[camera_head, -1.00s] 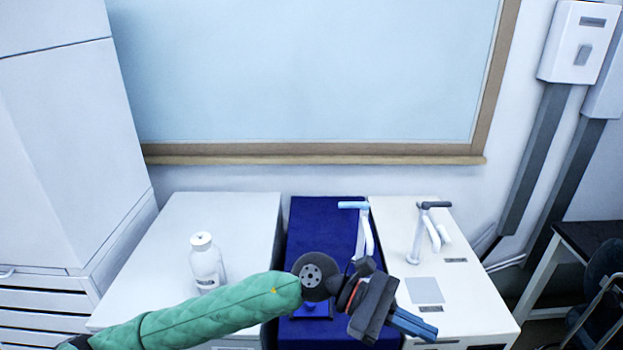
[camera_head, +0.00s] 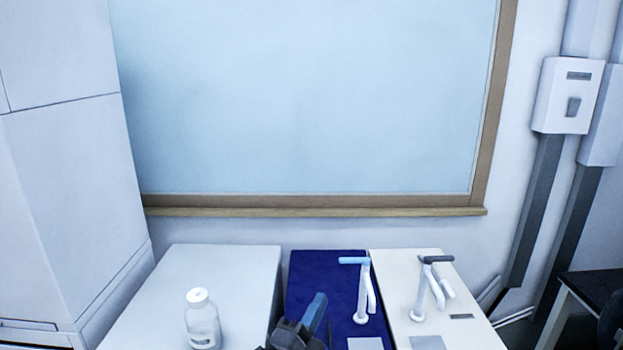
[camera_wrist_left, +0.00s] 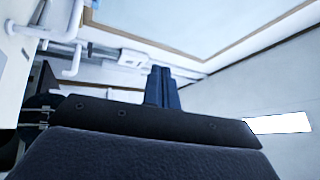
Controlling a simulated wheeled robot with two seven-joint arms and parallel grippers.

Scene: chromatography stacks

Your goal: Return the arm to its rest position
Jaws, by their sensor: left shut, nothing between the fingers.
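My left gripper (camera_head: 313,318) shows at the bottom centre of the head view, in front of the blue-topped unit. Its dark blue fingers are together with nothing between them and point up and away. In the left wrist view the shut fingers (camera_wrist_left: 162,88) stick out beyond the dark gripper body. The rest of the left arm is below the head picture's edge. My right gripper does not show in either view.
A white-capped bottle (camera_head: 202,322) stands on the grey-white unit (camera_head: 225,268) at left. The blue-topped unit (camera_head: 320,268) and the cream unit (camera_head: 395,265) carry upright white tap-like fittings (camera_head: 364,290) and (camera_head: 427,290). A framed board (camera_head: 310,105) covers the wall.

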